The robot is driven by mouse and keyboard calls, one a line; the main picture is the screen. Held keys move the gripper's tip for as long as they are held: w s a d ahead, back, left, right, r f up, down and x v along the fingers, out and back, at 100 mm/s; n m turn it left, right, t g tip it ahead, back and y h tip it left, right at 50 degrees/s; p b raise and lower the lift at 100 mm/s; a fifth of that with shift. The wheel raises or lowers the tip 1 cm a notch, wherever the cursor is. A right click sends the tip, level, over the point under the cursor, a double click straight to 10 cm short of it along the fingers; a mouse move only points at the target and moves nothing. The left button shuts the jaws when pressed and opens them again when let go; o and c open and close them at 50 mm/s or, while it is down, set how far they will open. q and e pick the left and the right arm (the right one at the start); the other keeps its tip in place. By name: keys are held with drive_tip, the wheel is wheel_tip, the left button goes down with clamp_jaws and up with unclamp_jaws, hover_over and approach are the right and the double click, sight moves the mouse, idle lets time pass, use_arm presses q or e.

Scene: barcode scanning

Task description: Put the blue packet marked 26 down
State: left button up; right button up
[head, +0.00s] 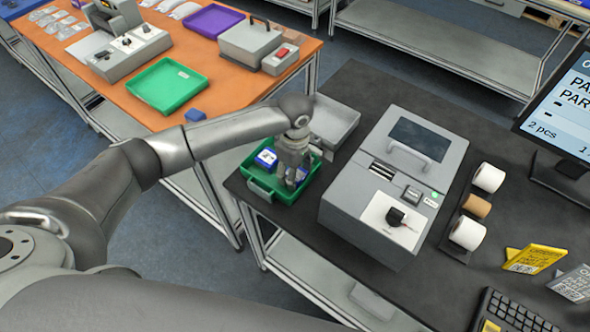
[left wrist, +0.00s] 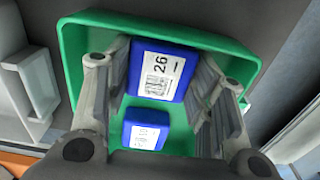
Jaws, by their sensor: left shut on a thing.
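The blue packet marked 26 (left wrist: 160,72) sits between the fingers of my left gripper (left wrist: 158,85) in the left wrist view, its white label with a barcode facing the camera. My left gripper is shut on it, over the green tray (left wrist: 72,55). A second blue packet (left wrist: 145,130) with a white label lies in the tray beside it. In the head view my left gripper (head: 292,178) points down into the green tray (head: 268,193) on the dark table. A labelled blue packet (head: 266,157) shows left of the fingers. Whether the held packet touches the tray floor I cannot tell.
Label rolls (head: 467,233), a keyboard (head: 515,312) and a monitor (head: 565,110) are farther right. An orange table (head: 130,105) with another green tray (head: 165,86) is at the left.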

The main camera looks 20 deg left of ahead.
use_arm(q)
drive_tip(key=shift+f, duration=0.1)
drive_tip(key=o, duration=1.2)
drive_tip(key=shift+r+b, duration=1.1)
drive_tip(key=shift+r, duration=5.05)
